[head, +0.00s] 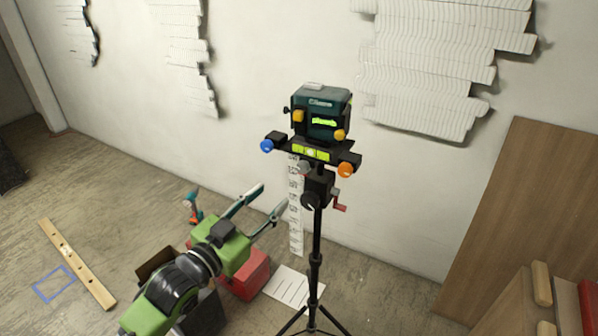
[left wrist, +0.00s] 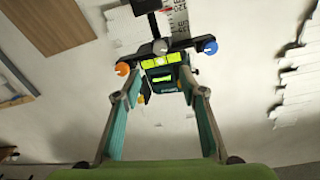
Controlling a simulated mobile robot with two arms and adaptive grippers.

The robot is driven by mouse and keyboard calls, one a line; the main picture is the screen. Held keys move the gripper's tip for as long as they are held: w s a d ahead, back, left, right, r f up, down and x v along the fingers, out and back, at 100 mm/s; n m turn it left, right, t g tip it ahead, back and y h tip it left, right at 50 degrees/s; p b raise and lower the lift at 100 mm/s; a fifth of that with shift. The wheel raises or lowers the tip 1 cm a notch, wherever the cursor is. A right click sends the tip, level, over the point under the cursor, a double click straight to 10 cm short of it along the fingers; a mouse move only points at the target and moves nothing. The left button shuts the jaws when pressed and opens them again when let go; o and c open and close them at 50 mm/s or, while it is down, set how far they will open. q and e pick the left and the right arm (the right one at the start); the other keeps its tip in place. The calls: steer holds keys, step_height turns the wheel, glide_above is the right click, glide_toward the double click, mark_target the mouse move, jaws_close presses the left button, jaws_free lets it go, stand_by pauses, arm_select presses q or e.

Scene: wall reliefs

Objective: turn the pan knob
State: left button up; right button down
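A dark teal levelling instrument (head: 322,110) with a lit green display sits on a black tripod (head: 316,255). Below it are a blue knob (head: 267,145), an orange knob (head: 345,169), a grey knob (head: 304,167) and a black knob (head: 309,200). No label shows which is the pan knob. My left gripper (head: 270,198) is open and empty, below and left of the tripod head. In the left wrist view, the instrument (left wrist: 165,82) appears upside down beyond the open fingers, with the grey knob (left wrist: 160,46) between the orange knob (left wrist: 122,68) and blue knob (left wrist: 210,46). My right gripper is out of view.
A red crank (head: 340,205) sticks out right of the tripod column. A white measuring staff (head: 296,225) stands behind it. A red box (head: 245,275) and a drill (head: 193,206) are on the floor near my left arm. A wooden board (head: 520,210) leans at right.

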mark_target(301, 170)
arm_select(q)
steer(key=p+x, duration=0.2)
steer(key=x, duration=1.1)
steer(key=shift+w+d+p, duration=0.1)
steer(key=shift+w+p, duration=0.1)
steer(key=shift+p, duration=0.1)
jaws_close()
